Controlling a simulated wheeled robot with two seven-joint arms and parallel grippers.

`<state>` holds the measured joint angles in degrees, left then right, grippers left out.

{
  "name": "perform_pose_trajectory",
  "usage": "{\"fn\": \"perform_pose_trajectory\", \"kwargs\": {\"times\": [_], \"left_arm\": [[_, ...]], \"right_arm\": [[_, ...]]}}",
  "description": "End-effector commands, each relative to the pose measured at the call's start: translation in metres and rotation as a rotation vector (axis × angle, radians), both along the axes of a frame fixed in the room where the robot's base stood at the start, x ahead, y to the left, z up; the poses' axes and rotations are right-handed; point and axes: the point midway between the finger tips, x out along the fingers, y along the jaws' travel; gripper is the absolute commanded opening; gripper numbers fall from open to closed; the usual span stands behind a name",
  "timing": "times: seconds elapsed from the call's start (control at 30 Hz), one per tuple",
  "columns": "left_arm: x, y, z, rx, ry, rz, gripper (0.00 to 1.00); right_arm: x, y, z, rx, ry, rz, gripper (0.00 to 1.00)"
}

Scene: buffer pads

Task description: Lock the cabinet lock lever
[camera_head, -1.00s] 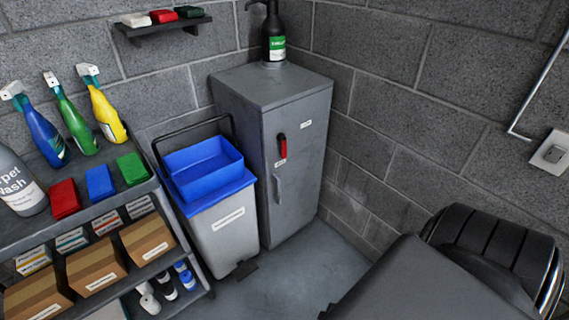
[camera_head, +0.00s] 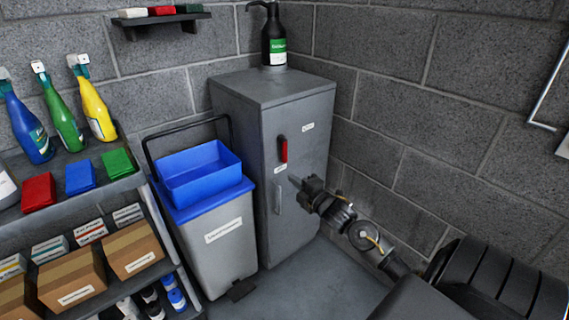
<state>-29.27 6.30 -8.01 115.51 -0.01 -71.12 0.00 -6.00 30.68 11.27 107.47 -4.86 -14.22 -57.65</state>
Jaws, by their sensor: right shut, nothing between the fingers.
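The grey cabinet (camera_head: 304,160) stands in the corner with its door closed. The red lock lever (camera_head: 283,149) is on the upper part of its door and points about straight up and down. A vertical door handle (camera_head: 278,196) sits below it. My right gripper (camera_head: 294,180) comes in from the lower right. It is shut and empty, in front of the door, just below and right of the lever in the picture. Whether it touches the door cannot be told. My left gripper is out of view.
A grey bin (camera_head: 217,242) with a blue tub (camera_head: 199,173) stands left of the cabinet. A shelf (camera_head: 75,209) with bottles, pads and boxes is at the left. A pump bottle (camera_head: 273,38) stands on the cabinet. Block walls close the corner behind.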

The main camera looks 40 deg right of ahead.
Motion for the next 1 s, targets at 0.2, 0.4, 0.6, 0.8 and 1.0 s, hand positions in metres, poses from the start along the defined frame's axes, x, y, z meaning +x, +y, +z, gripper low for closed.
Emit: {"fn": "perform_pose_trajectory", "kwargs": {"times": [0.2,0.4,0.6,0.8,1.0], "left_arm": [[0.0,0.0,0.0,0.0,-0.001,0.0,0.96],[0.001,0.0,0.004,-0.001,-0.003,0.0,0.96],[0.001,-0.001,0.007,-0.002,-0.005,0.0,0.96],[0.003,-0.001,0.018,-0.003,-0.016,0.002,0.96],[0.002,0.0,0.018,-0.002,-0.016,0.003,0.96]], "right_arm": [[0.01,-0.001,-0.001,0.002,0.0,-0.001,0.0],[0.044,-0.004,-0.001,0.005,-0.001,-0.002,0.0],[0.087,-0.007,-0.001,0.006,0.0,-0.003,0.0],[0.104,-0.026,-0.001,0.001,0.003,-0.003,0.0],[0.106,-0.043,-0.002,0.002,0.003,-0.001,0.0]]}}
